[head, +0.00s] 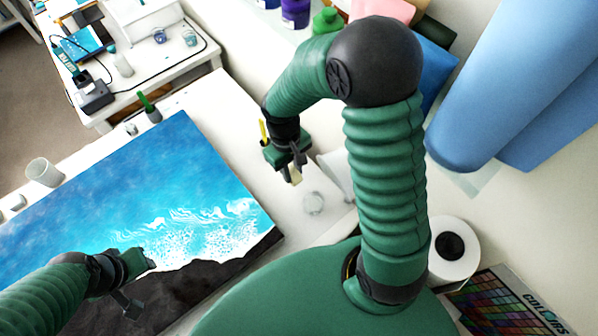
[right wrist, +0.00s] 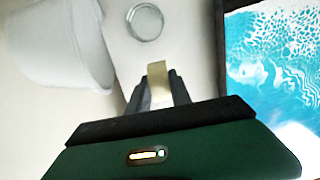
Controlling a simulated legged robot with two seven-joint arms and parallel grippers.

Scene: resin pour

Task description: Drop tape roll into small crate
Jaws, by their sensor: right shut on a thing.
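My right gripper (head: 292,170) points down above the white worktop, and it also shows in the right wrist view (right wrist: 155,92). It is shut on a small beige piece (right wrist: 158,82), seen edge-on, which looks like the tape roll; its lower end shows below the fingers in the head view (head: 296,176). A whitish translucent tub (right wrist: 62,40) is at the upper left of the right wrist view, apart from the held piece. I cannot tell whether it is the small crate; no other crate is clear. My left gripper (head: 138,284) is over the painting's dark edge, its jaws unclear.
A blue-and-white sea painting (head: 130,190) covers the left worktop. A round clear lid or dish (head: 313,203) lies near the right gripper, also in the wrist view (right wrist: 145,21). A white paper roll (head: 455,262) and colour chart (head: 500,300) are at right. A white cup (head: 44,172) stands left.

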